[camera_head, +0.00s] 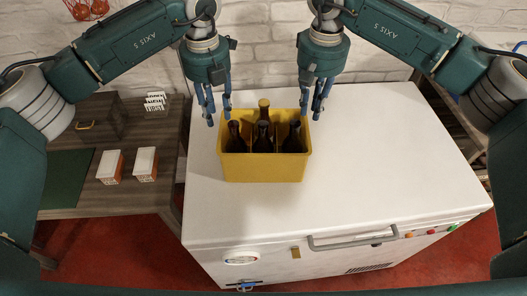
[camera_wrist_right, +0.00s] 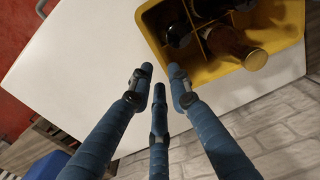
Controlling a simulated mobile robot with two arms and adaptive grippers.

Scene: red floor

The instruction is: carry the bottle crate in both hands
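The yellow bottle crate (camera_head: 263,168) stands upright on the white chest-like unit (camera_head: 370,150), with several dark bottles (camera_head: 263,135) in its compartments. My left gripper (camera_head: 218,117) is at the crate's left end, fingers pointing down and apart, with nothing visibly between them. My right gripper (camera_head: 312,115) is at the crate's right end, also with spread fingers. In the right wrist view its fingers (camera_wrist_right: 159,82) are apart and empty, and one tip lies close to the crate's wall (camera_wrist_right: 158,45). I cannot tell whether it touches.
The unit's top is clear to the right and in front of the crate. A handle (camera_head: 352,240) runs along its front edge. On the left, a wooden table (camera_head: 140,190) bears small red-and-white boxes (camera_head: 146,164) and a white rack (camera_head: 155,101). A white brick wall is behind.

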